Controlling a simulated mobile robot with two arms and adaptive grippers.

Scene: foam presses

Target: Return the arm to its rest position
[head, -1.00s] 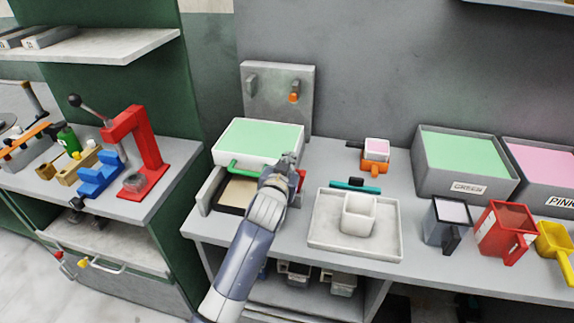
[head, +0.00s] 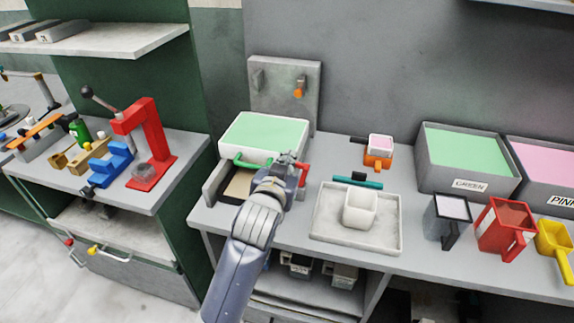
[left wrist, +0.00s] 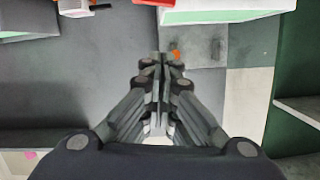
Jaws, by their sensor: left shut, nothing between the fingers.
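My left gripper (head: 288,160) is in front of the white box with green foam (head: 262,134) in the head view. Its fingers are shut together with nothing between them, as the left wrist view (left wrist: 161,68) also shows. It hides part of the box's front right corner and the red handle (head: 303,174) beside it. My left arm reaches up from the bottom of the head view. My right gripper is not in view.
A white tray (head: 324,236) with a white cup (head: 360,209) stands right of my arm. Labelled grey bins (head: 462,186) and coloured scoops (head: 505,230) are further right. A red press (head: 150,140) stands on the left bench. A grey panel (head: 285,92) rises behind the box.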

